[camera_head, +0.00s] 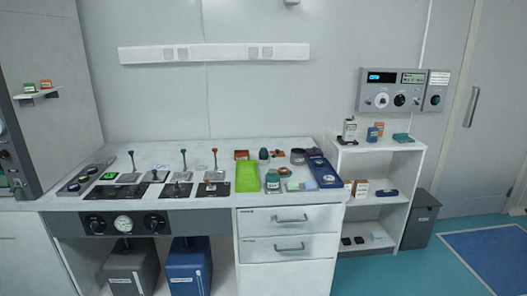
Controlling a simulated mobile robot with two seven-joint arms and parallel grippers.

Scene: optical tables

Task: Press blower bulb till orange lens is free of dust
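Neither of my grippers shows in the head view. A thin upright post with an orange-red top (214,151) stands on the left half of the bench; I cannot tell whether that top is the orange lens, and no dust can be made out. Either could be the blower bulb; at this size I cannot tell. Nothing is held in view.
The white bench (226,150) also carries other posts on dark plates, a lime-green tray (247,177) and a blue tray (325,172). A white shelf unit (380,146) stands to the right, with a grey bin (420,217) beside it.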

